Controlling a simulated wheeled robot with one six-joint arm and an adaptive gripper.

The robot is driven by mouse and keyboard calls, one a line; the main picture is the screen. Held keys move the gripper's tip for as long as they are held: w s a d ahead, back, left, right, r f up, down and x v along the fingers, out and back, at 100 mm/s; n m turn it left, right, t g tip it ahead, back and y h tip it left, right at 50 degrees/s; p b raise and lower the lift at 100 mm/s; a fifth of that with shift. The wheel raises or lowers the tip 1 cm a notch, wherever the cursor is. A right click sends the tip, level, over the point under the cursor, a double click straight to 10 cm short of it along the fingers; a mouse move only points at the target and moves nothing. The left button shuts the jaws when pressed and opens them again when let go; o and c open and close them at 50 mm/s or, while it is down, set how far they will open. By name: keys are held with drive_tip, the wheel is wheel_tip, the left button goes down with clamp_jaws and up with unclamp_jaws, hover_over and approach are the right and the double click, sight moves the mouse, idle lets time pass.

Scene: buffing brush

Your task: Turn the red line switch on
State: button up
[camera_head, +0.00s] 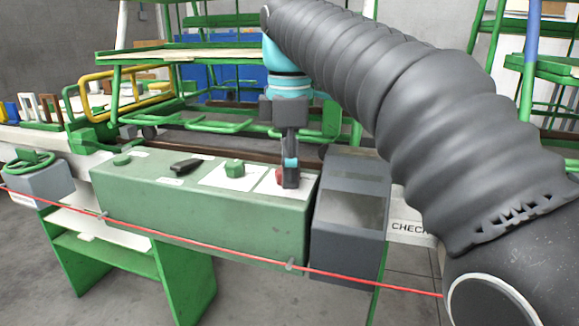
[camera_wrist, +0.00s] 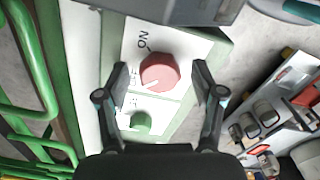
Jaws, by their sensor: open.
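The red line switch (camera_wrist: 160,72) is a red rotary knob on a white plate. In the wrist view it sits between the open fingers of my gripper (camera_wrist: 158,78), with a gap on both sides. A white mark on the knob points to the lower left, away from the "ON" label (camera_wrist: 143,40) above it and towards a partly hidden label. In the head view my gripper (camera_head: 290,180) points down over the right end of the green control box (camera_head: 200,205), and the red knob (camera_head: 280,176) is mostly hidden behind it.
A green knob (camera_head: 235,168) and a black switch (camera_head: 186,165) stand left of the red one. A dark grey box (camera_head: 350,205) stands close on the right. A red cord (camera_head: 200,245) runs along the front. Green racks (camera_head: 190,55) stand behind.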

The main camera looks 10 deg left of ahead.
drive_tip(key=c, duration=1.1)
drive_tip(key=shift+c, duration=0.2)
drive_tip(key=shift+r+m+p, duration=0.1)
drive_tip(key=shift+m+p, duration=0.2)
drive_tip(key=m+p, duration=0.3)
drive_tip(key=shift+s+r+p, duration=0.1)
drive_tip(key=shift+r+p, duration=0.05)
drive_tip(key=shift+p, duration=0.2)
drive_tip(key=m+p, duration=0.4)
drive_tip(key=m, duration=0.1)
drive_tip(key=shift+m, duration=0.4)
drive_tip(key=m, duration=0.1)
drive_tip(key=m+p, duration=0.1)
drive_tip(key=m, duration=0.1)
drive_tip(key=shift+s+f+m, duration=0.1)
drive_tip(key=shift+f+m, duration=0.1)
drive_tip(key=shift+m, duration=0.1)
drive_tip(key=shift+a+m, duration=0.1)
drive_tip(key=shift+m, duration=2.4)
